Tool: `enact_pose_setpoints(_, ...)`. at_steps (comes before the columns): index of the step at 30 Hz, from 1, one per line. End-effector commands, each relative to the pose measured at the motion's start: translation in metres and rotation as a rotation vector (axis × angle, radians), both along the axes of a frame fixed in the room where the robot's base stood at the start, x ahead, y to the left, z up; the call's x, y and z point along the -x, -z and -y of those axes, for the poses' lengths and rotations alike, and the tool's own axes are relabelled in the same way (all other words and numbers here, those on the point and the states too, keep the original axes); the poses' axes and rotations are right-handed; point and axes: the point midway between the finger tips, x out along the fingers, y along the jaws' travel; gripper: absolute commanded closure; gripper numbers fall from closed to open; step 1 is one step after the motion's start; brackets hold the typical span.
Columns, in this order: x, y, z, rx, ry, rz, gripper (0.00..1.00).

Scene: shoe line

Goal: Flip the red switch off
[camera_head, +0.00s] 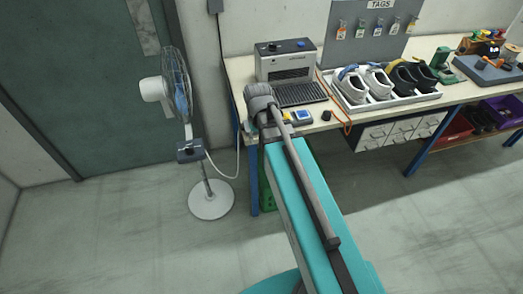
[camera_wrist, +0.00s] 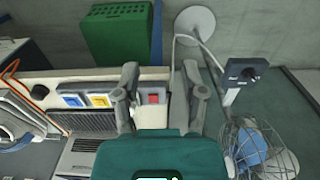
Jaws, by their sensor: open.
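My gripper (camera_wrist: 160,70) is open and empty. In the wrist view its two fingers stand on either side of the red switch, the left one nearer to it. I cannot tell whether they touch the housing. In the head view my arm and gripper (camera_head: 262,103) hide the red switch; the yellow (camera_head: 288,116) and blue (camera_head: 304,116) ones show. Which way the red rocker is tilted is unclear.
A standing fan (camera_head: 178,92) with a cable is left of the bench. A grey machine (camera_head: 285,62) stands behind the switches, and a shoe tray (camera_head: 385,98) to the right. A green crate (camera_wrist: 117,35) is below the bench. Floor at left front is clear.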

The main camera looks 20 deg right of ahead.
Motion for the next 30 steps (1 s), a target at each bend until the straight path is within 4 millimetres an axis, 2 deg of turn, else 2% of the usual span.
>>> enact_pose_setpoints(1,0.011,0.0,-0.001,0.0,-0.001,0.0,0.46)
enact_pose_setpoints(3,0.021,0.0,-0.002,0.0,-0.002,0.0,0.46)
enact_pose_setpoints(12,0.052,-0.001,-0.006,0.0,-0.005,0.0,0.46)
enact_pose_setpoints(18,0.059,-0.001,-0.007,0.0,-0.006,0.0,0.46)
enact_pose_setpoints(30,0.059,-0.001,-0.007,0.0,-0.006,0.0,0.46)
